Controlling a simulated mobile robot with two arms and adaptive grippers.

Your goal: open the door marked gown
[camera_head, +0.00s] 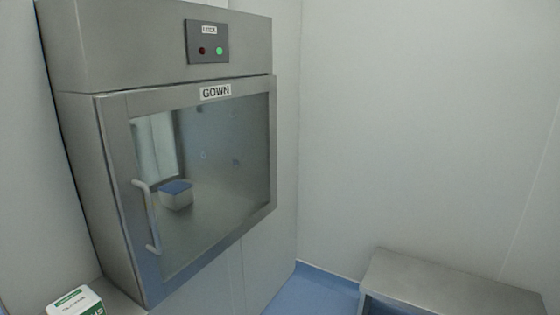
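The door marked GOWN (222,190) is a steel-framed glass door on a wall-mounted steel cabinet (140,45). It appears shut against the cabinet. Its GOWN label (216,92) sits on the top of the frame. A pale vertical bar handle (148,215) is on the door's left side. Through or on the glass, a white box-like shape with a blue top shows; I cannot tell if it is a reflection. Neither of my grippers is in view, and nothing touches the handle.
A LOCK panel (208,42) above the door has a dark red light and a bright green light. A white and green box (76,302) stands at the lower left, below the door. A steel bench (440,283) is at the lower right. Blue floor (310,292) shows between.

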